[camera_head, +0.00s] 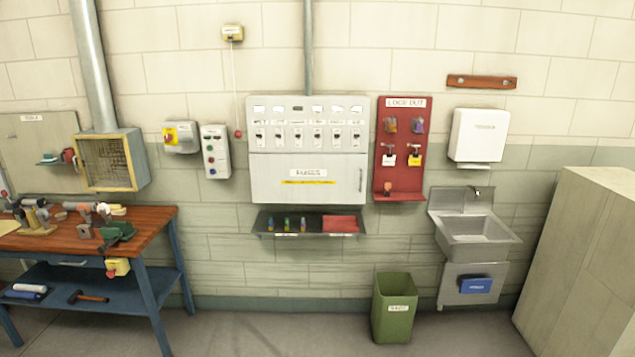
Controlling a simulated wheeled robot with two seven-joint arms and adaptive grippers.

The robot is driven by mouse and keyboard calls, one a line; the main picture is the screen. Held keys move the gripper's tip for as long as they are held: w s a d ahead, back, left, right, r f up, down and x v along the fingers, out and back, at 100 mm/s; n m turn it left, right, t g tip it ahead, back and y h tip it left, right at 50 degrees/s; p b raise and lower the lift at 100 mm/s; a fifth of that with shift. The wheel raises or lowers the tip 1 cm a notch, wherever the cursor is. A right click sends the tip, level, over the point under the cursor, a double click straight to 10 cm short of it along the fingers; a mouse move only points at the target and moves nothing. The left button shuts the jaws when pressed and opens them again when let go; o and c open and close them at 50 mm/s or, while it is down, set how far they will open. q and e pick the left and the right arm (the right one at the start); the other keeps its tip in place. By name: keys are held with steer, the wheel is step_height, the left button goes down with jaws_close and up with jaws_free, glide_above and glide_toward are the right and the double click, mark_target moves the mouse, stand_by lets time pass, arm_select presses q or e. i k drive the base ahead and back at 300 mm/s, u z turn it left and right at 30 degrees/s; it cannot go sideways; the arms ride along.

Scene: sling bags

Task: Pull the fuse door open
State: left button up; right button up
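The fuse door (305,190) is the pale grey lower panel of the wall cabinet, with a "FUSES" label and a yellow strip. It looks closed, flush with the cabinet front. Its small vertical handle (361,180) is at the right edge. Above the door, the upper part of the cabinet (308,108) carries a row of switches with labels. Neither of my grippers shows in the head view.
A dark shelf (262,224) with small coloured items sits under the cabinet. A red lockout board (400,170) hangs close on the right. A green bin (393,308), a sink (472,232) and a workbench (150,225) stand around. The floor before the cabinet looks clear.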

mark_target(276, 177)
steer(key=z, duration=0.05)
steer(key=i, duration=1.3)
steer(key=u, duration=0.3)
steer(key=i, duration=1.45)
steer(key=u, duration=0.2)
